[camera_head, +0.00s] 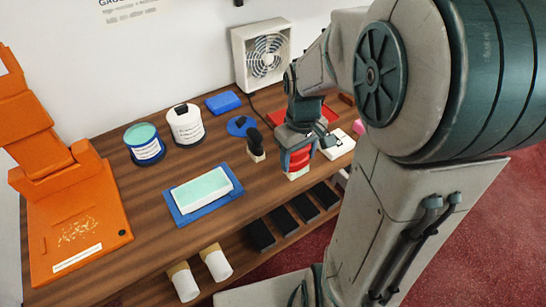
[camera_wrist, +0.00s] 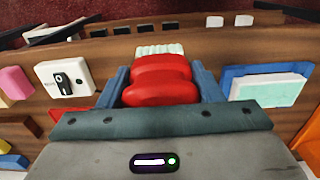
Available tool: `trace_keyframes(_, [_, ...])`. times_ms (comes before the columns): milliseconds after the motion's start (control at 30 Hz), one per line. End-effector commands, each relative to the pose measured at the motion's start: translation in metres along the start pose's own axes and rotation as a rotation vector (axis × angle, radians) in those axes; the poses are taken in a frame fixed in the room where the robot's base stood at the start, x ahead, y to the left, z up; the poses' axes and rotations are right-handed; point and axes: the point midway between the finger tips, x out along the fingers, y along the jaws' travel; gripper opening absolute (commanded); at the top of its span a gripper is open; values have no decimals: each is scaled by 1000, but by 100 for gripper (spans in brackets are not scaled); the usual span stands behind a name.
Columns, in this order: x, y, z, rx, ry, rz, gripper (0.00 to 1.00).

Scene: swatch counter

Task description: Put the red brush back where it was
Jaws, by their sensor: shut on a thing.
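My gripper (camera_head: 299,150) is shut on the red brush (camera_head: 298,161), with its pale bristles down near the front edge of the counter (camera_head: 150,228). In the wrist view the red brush (camera_wrist: 160,80) sits between the two blue-grey fingers of my gripper (camera_wrist: 161,88), its bristles sticking out beyond them. I cannot tell whether the bristles touch the wood. A black-handled brush (camera_head: 255,142) stands upright to the left of my gripper. A blue disc (camera_head: 240,126) with a dark part on it lies behind that brush. No marked place for the red brush is clear.
A pale teal block on a blue tray (camera_head: 181,213) lies left of my gripper; a white plate with a black switch (camera_head: 338,145) lies close on its right. Two round tubs, a fan (camera_head: 262,55) and an orange stand (camera_head: 85,232) stand further off. A lower shelf holds black blocks and white rolls.

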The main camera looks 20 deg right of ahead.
Motion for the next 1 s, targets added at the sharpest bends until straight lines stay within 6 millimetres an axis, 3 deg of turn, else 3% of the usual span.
trace_keyframes(100, [15,-10,-23,-4,-3,-3,38])
trace_keyframes(333, [34,-22,-52,0,-1,-1,38])
trace_keyframes(467, [38,-24,-57,1,1,0,38])
trace_keyframes(733, [73,-24,-57,1,-2,-1,38])
trace_keyframes(1000, [77,-24,-57,2,2,1,38])
